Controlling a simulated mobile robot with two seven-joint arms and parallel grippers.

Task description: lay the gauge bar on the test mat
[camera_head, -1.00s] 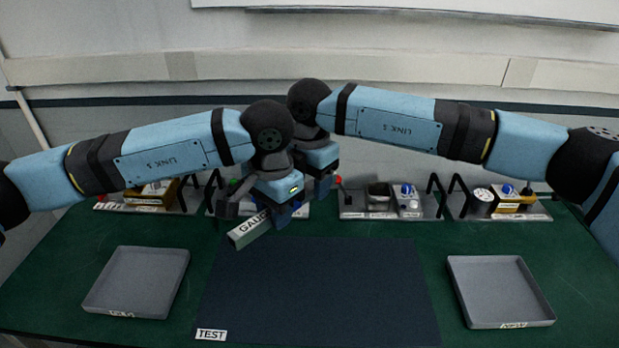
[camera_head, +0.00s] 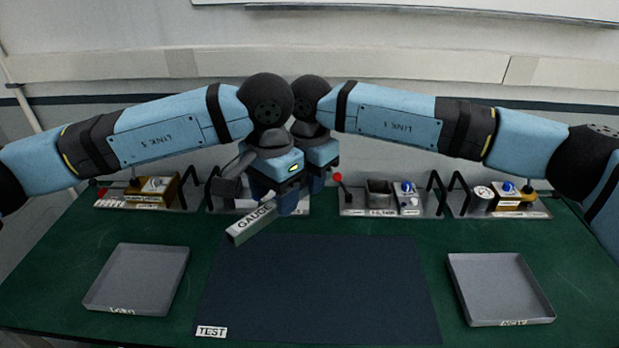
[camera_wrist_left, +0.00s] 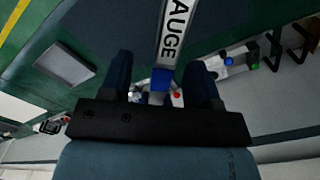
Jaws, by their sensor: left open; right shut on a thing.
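The gauge bar (camera_head: 251,222) is a pale grey bar lettered GAUGE, held tilted above the far left edge of the dark test mat (camera_head: 320,290). My left gripper (camera_head: 273,200) is open at the bar's upper right part. In the left wrist view the bar (camera_wrist_left: 176,35) shows beyond and between the spread fingers of this gripper (camera_wrist_left: 160,72); I cannot tell whether they touch it. My right gripper (camera_head: 318,180) is shut on the bar, mostly hidden behind the left one. The mat lies flat and bare, with a TEST label at its near left corner.
A grey tray (camera_head: 101,290) stands left of the mat and another (camera_head: 463,300) stands right of it. Instrument panels with handles and knobs line the back, such as the one behind the mat's right half (camera_head: 357,212). Green bench shows between the trays and mat.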

